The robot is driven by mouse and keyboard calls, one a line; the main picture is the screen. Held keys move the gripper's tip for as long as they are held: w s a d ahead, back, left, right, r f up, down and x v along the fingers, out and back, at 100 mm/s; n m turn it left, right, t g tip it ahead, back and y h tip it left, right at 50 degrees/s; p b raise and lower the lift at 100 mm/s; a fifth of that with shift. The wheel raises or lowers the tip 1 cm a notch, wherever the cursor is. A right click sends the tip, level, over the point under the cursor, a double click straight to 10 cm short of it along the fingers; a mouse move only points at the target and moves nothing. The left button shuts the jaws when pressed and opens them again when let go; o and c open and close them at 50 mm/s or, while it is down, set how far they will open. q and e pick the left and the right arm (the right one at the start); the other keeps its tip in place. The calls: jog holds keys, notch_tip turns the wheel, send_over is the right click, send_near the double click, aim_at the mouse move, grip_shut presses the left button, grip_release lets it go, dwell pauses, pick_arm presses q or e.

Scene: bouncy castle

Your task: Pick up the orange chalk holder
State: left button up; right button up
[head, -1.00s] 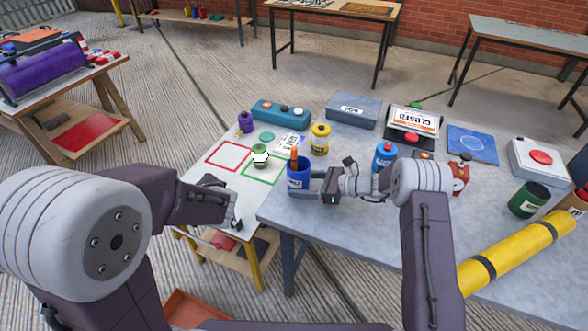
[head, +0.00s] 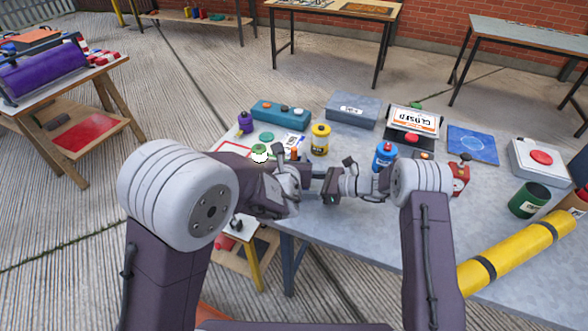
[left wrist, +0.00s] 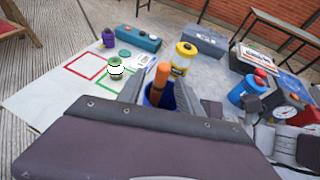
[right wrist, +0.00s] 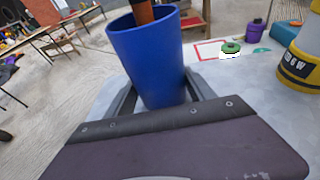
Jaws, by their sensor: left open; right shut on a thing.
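The orange chalk holder (left wrist: 159,82) stands upright in a blue cup (right wrist: 148,62), its upper part showing above the rim. In the right wrist view only a piece of the chalk holder (right wrist: 143,11) shows at the top edge. My right gripper (right wrist: 160,88) is shut on the blue cup. My left gripper (left wrist: 158,92) is open, with a finger on each side of the chalk holder in the left wrist view; contact cannot be made out. In the head view my left gripper (head: 290,182) hides most of the cup, and only a bit of orange (head: 294,154) shows.
A yellow bottle (head: 320,139) stands just behind the cup, and a blue bottle (head: 384,156) stands to the right. A green-and-white round thing (left wrist: 115,68) is on the white board to the left. A yellow tube (head: 520,250) lies along the table's right front.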

pick_arm(q)
jog(key=x, duration=0.5)
jog(key=shift+w, duration=0.35)
grip_shut()
dwell(1.1)
